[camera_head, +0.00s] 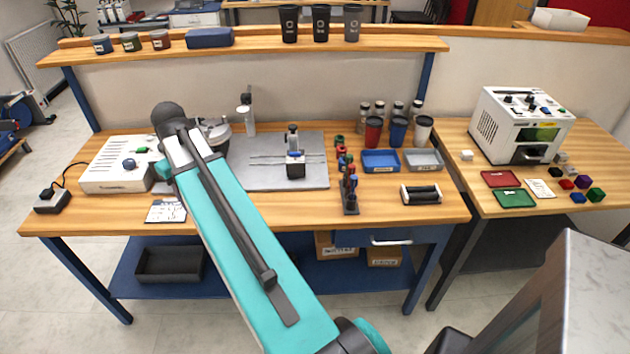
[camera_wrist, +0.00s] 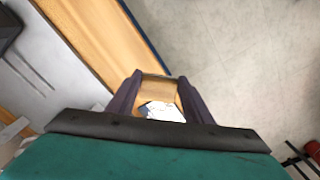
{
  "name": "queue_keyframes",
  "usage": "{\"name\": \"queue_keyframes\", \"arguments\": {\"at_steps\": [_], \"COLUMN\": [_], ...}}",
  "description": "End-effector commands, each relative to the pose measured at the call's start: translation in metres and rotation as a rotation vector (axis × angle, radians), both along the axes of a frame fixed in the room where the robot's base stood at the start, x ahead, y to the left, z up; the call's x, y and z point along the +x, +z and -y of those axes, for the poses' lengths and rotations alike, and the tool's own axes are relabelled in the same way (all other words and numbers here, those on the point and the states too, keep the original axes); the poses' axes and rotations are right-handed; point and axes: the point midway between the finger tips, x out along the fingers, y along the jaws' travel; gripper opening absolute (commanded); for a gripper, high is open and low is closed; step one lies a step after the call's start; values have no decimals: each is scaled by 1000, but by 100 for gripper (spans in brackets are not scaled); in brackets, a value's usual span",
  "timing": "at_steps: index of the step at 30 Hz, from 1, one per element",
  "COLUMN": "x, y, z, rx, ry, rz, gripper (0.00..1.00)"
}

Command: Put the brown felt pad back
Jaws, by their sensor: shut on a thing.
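My gripper (camera_wrist: 160,84) shows in the wrist view with its two dark fingers apart. A tan-brown flat piece (camera_wrist: 157,89), which looks like the brown felt pad, spans the gap between them. A white card with print shows just below this piece, between the fingers. In the head view my arm's far end is over the left part of the workbench (camera_head: 285,214), and my gripper and the pad are hidden there. I cannot tell the pad's place on the bench from these views.
A grey plate (camera_head: 255,176) with a small device (camera_head: 295,160) lies to the right. A printed card (camera_head: 166,211) lies near the front edge. Cups, trays and a tool rack (camera_head: 350,207) fill the right side.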

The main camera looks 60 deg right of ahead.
Motion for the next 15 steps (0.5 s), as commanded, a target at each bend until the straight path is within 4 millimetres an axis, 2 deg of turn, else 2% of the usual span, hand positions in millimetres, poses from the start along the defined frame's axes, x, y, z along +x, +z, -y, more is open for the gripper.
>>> {"name": "queue_keyframes", "arguments": {"at_steps": [3,15], "x": [-22,-97], "y": [-5,-18], "z": [29,110], "rx": [0,0], "ry": [-93,-392], "rz": [0,0], "gripper": [22,22]}}
